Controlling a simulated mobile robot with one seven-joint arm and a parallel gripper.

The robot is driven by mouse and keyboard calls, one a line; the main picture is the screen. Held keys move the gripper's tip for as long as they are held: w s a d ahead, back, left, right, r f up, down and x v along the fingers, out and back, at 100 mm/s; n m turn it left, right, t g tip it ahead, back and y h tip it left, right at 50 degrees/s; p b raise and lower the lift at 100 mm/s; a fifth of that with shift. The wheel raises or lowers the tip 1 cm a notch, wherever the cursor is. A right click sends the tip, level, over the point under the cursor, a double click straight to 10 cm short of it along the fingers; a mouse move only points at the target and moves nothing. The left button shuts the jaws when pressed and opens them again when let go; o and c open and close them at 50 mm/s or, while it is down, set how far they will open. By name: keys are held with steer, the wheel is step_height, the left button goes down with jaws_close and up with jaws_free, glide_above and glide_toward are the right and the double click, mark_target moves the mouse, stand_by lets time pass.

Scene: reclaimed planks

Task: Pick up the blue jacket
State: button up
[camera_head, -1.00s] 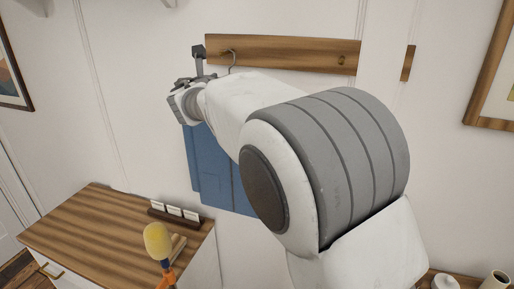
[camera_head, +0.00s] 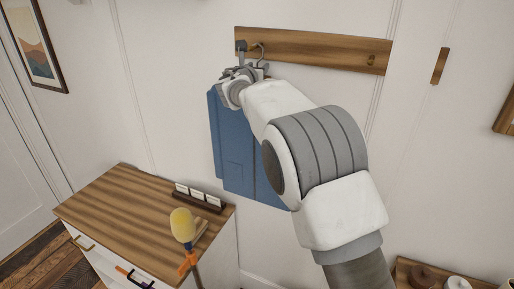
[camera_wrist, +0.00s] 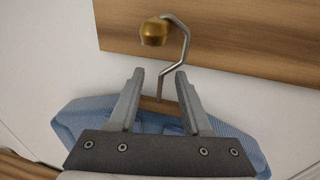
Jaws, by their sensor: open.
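The blue jacket (camera_head: 236,150) hangs on a hanger from the wooden peg rail (camera_head: 315,50) on the wall. In the wrist view the jacket's shoulders (camera_wrist: 85,115) spread behind my gripper, and the metal hanger hook (camera_wrist: 184,45) loops over a brass peg (camera_wrist: 154,32). My gripper (camera_wrist: 158,85) is open, its two fingers on either side of the lower hook stem, just above the hanger's wooden top. In the head view my gripper (camera_head: 244,72) is at the jacket's collar; my arm hides part of the jacket's right side.
A wooden-topped cabinet (camera_head: 130,215) stands below left, with a small card holder (camera_head: 198,197) and a yellow-headed object (camera_head: 183,225) near its right edge. Another brass peg (camera_head: 371,60) on the rail is empty. A low shelf (camera_head: 405,270) with jars is at lower right.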

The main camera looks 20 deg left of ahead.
jaws_close()
stand_by(1.4)
steer(key=shift+r, duration=0.15)
